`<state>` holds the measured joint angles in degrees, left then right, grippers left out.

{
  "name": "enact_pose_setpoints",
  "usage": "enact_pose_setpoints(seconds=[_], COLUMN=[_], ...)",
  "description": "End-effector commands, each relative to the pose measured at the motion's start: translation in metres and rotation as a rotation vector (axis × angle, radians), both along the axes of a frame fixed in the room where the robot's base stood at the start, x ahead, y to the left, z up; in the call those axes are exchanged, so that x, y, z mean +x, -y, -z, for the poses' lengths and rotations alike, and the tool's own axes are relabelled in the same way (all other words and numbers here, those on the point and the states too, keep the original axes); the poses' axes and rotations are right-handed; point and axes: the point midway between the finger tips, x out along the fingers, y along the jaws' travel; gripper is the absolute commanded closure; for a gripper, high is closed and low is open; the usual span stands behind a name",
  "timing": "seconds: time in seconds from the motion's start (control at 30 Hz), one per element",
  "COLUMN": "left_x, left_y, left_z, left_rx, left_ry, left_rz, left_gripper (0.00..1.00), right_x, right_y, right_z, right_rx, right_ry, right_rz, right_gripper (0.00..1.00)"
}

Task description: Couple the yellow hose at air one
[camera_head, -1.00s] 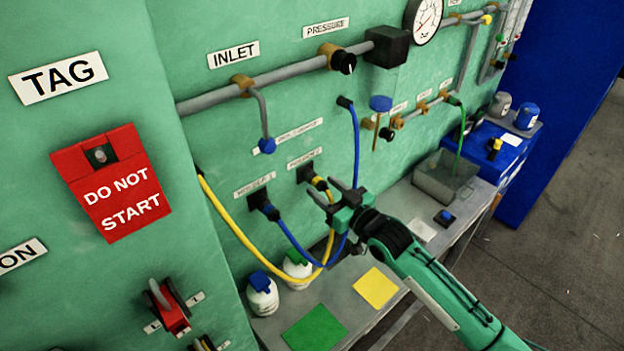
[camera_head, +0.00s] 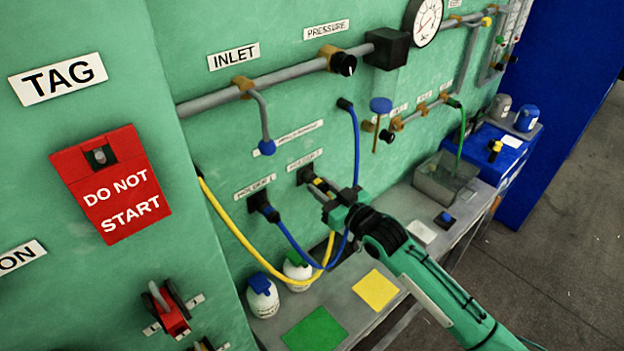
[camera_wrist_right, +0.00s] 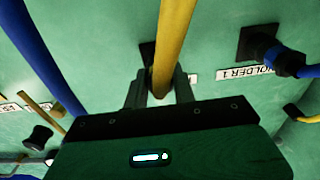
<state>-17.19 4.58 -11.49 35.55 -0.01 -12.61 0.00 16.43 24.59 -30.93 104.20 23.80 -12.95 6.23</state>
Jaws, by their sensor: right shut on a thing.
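The yellow hose (camera_head: 234,231) leaves the green wall at the left, hangs in a loop over the bench and rises to my right gripper (camera_head: 319,189). The gripper is shut on its end, right at the dark holder (camera_head: 304,174) under the upper holder label. In the right wrist view the yellow hose (camera_wrist_right: 174,40) runs between the gripper's fingers (camera_wrist_right: 161,88). The fingers partly hide the hose end, and I cannot tell if it still sits in the holder. Small brass fittings (camera_head: 397,123) sit along the wall farther right; their labels are too small to read. My left gripper is out of view.
A blue hose (camera_head: 290,238) runs from the holder 1 socket (camera_head: 260,203) close below my gripper, then up the wall. A green hose (camera_head: 461,140) hangs into a grey bin (camera_head: 440,182). White bottles (camera_head: 263,298) and coloured mats (camera_head: 315,330) are on the bench.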

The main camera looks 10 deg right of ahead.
Motion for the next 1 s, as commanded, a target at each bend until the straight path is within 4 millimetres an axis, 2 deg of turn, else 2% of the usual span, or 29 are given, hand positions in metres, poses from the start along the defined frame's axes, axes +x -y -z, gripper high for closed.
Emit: enact_pose_setpoints(seconds=[1.0], left_x=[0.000], left_y=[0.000], left_z=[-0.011], left_rx=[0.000], left_ry=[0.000], left_rz=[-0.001], left_gripper=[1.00], right_x=[-0.021], right_y=[0.014], right_z=[0.000], right_rx=[-0.001], right_ry=[0.000], right_rz=[0.000], right_gripper=[0.97])
